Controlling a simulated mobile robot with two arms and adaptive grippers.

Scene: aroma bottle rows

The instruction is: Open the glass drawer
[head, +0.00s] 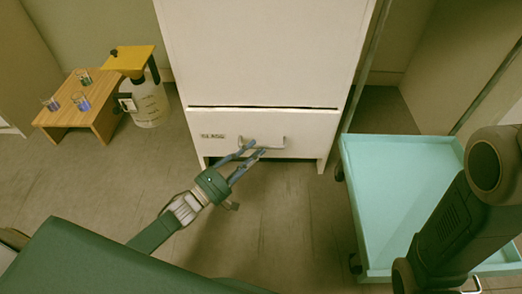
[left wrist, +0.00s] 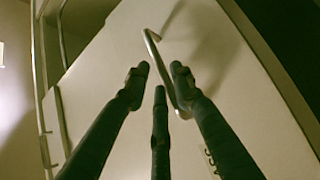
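The glass drawer (head: 225,150) is the low white front of the cabinet, with a small label (head: 212,136) at its left. A thin dark gap runs along its top edge; the drawer looks shut or nearly so. Its metal bar handle (head: 283,143) also shows in the left wrist view (left wrist: 153,50). My left gripper (head: 257,148) is open, its fingertips at the handle. In the left wrist view its spread fingers (left wrist: 160,80) have the handle's lower end between the middle and right ones; contact cannot be told. My right gripper is out of view.
A turquoise cart (head: 390,190) stands close at the right, below my dark right arm. At the left, a low wooden table (head: 75,112) holds several small glasses beside a clear jug (head: 150,103) with a yellow top.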

